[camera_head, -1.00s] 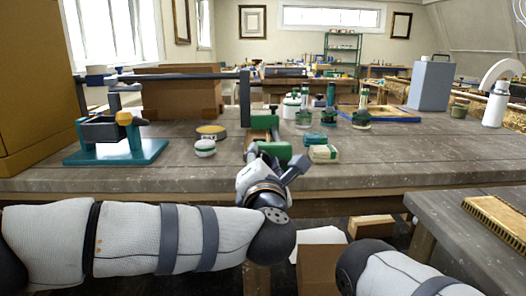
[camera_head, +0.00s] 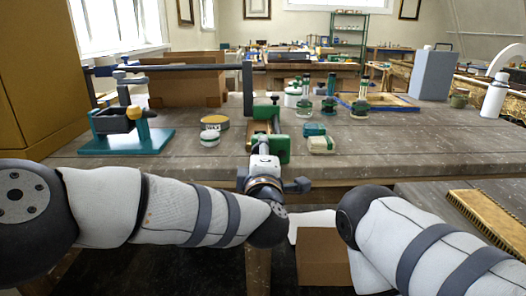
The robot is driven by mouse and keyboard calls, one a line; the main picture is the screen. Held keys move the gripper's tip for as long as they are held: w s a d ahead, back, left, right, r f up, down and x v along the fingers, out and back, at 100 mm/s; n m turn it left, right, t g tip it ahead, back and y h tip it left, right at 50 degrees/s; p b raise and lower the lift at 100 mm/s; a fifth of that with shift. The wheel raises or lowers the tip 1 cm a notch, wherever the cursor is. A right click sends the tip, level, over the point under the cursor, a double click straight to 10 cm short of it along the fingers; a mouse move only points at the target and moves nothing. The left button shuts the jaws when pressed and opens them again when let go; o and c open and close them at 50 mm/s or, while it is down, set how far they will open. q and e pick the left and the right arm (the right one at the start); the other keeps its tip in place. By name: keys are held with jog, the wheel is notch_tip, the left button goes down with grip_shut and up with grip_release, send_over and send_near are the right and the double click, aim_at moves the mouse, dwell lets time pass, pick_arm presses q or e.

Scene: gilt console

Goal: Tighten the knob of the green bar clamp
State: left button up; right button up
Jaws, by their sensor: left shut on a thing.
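The green bar clamp (camera_head: 283,149) lies near the front edge of the workbench, with its green jaw facing me and wood (camera_head: 257,128) behind it. My left gripper (camera_head: 264,147) reaches up to the near end of the clamp and is shut on its knob. The knob itself is mostly hidden by the gripper and too small to make out. My right arm comes in from the lower right; its gripper is out of view.
A teal-based device (camera_head: 125,142) with a yellow knob stands at left on the workbench (camera_head: 390,140). A round tin (camera_head: 215,122), a white-and-green round container (camera_head: 209,138) and small boxes (camera_head: 320,144) flank the clamp. A cardboard box (camera_head: 322,258) sits below the bench.

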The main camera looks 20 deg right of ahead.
pick_arm(q)
jog(key=shift+s+f+m, duration=0.1)
jog(key=shift+f+m, duration=0.2)
jog(key=shift+m, duration=0.1)
